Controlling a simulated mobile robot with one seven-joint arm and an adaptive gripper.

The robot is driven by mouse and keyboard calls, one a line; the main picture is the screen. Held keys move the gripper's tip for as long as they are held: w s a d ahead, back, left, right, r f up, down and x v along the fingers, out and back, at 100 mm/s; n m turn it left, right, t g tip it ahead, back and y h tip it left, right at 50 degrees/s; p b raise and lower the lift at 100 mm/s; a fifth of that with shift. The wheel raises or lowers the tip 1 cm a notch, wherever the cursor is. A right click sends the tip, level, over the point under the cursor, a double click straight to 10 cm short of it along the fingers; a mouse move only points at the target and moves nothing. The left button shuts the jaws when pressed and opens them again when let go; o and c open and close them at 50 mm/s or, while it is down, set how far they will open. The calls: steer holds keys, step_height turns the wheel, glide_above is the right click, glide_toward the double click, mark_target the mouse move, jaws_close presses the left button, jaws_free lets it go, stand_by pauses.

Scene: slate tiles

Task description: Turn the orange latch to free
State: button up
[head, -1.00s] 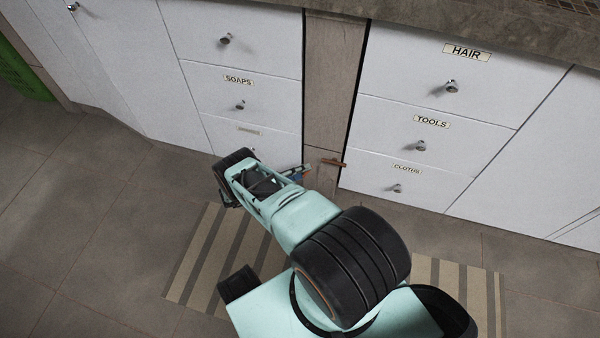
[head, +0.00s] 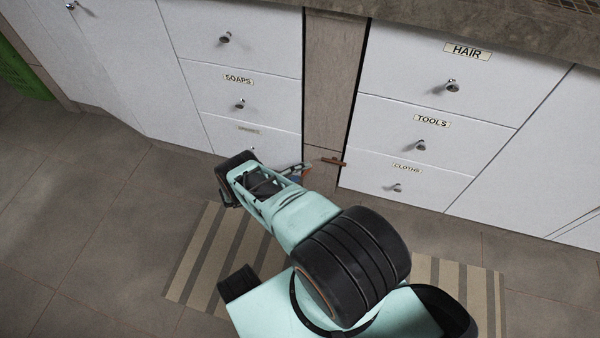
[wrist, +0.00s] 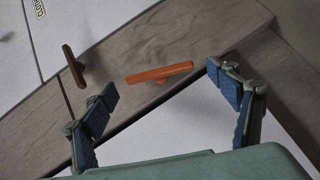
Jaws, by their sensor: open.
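The orange latch (wrist: 160,73) is a short bar on a stem, mounted on the grey wood panel, in the middle of the wrist view. My gripper (wrist: 167,88) is open and empty, with its blue-padded fingers to either side of the latch. I see no clear contact between fingers and latch. In the head view my gripper (head: 302,170) is small, in front of the panel's lower end. A bar shows just right of it there, but I cannot tell whether this is the latch.
A dark brown bar (wrist: 73,66) stands on the same panel, left of the latch. White drawers with knobs flank the panel (head: 335,80), including the CLOTHS drawer (head: 400,182). A striped mat (head: 200,255) lies on the tiled floor, partly under my arm.

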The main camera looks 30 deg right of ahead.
steer(key=v, duration=1.2)
